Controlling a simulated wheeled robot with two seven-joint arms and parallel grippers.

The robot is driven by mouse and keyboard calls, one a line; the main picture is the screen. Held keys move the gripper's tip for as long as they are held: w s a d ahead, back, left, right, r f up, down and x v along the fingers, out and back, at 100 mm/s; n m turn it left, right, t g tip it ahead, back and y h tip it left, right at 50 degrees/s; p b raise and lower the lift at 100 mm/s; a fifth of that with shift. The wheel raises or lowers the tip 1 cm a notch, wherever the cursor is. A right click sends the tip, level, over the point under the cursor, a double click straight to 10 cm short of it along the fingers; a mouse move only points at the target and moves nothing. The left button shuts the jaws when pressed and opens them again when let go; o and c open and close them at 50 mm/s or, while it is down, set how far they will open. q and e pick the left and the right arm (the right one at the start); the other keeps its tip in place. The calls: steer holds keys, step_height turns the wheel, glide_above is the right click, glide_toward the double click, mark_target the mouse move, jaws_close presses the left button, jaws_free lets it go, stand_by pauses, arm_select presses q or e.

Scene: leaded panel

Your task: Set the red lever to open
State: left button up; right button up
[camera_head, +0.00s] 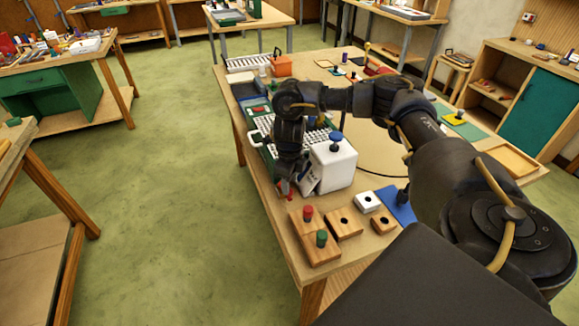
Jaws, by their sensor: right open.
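My right arm reaches in from the right and bends down, with its gripper (291,186) pointing down beside a white box (334,166) with a blue knob. A small red piece (286,195) shows right at the fingertips and may be the red lever; the gripper covers most of it. I cannot tell whether the fingers touch it or which way it is set. The right gripper is open. My left gripper is out of view.
Wooden blocks (343,224) stand at the near table edge, one with red and green pegs. A white block (367,202) and a blue mat (396,206) lie to the right. A green case (259,127) and an orange box (281,66) stand behind. Green floor is clear at left.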

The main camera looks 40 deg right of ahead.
steer(key=shift+f, duration=1.55)
jaws_close()
